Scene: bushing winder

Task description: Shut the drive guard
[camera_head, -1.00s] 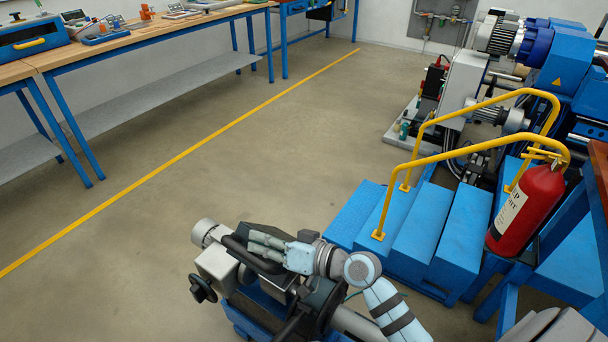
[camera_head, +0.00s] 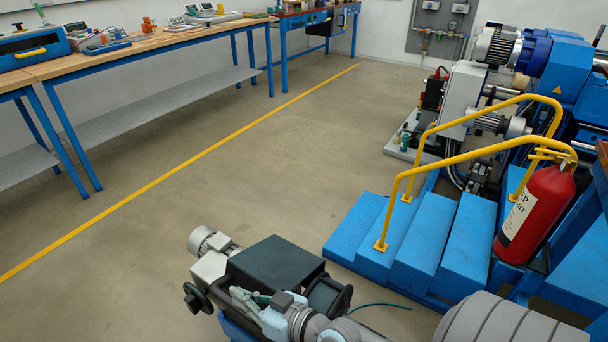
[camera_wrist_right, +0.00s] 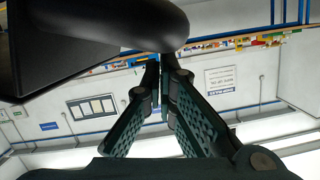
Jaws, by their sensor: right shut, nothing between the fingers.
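The small drive machine (camera_head: 235,278) stands at the bottom centre of the head view. A dark, flat-topped cover (camera_head: 276,262), which looks like the drive guard, lies level over its middle. My right gripper (camera_head: 240,296) is low at the near side of this cover, beside a black curved bar (camera_head: 238,312). Its fingers are shut and empty. In the right wrist view the fingertips (camera_wrist_right: 163,66) are together, close to a smooth black rounded part (camera_wrist_right: 110,35) that I cannot identify for sure. Whether the gripper touches the machine is unclear. My left gripper is out of view.
A grey motor (camera_head: 209,241) and a black handwheel (camera_head: 198,298) stick out at the machine's left. A black reel (camera_head: 328,296) and green cable (camera_head: 385,306) are on its right. Blue steps (camera_head: 410,240) with yellow rails stand beyond. The floor to the left is clear.

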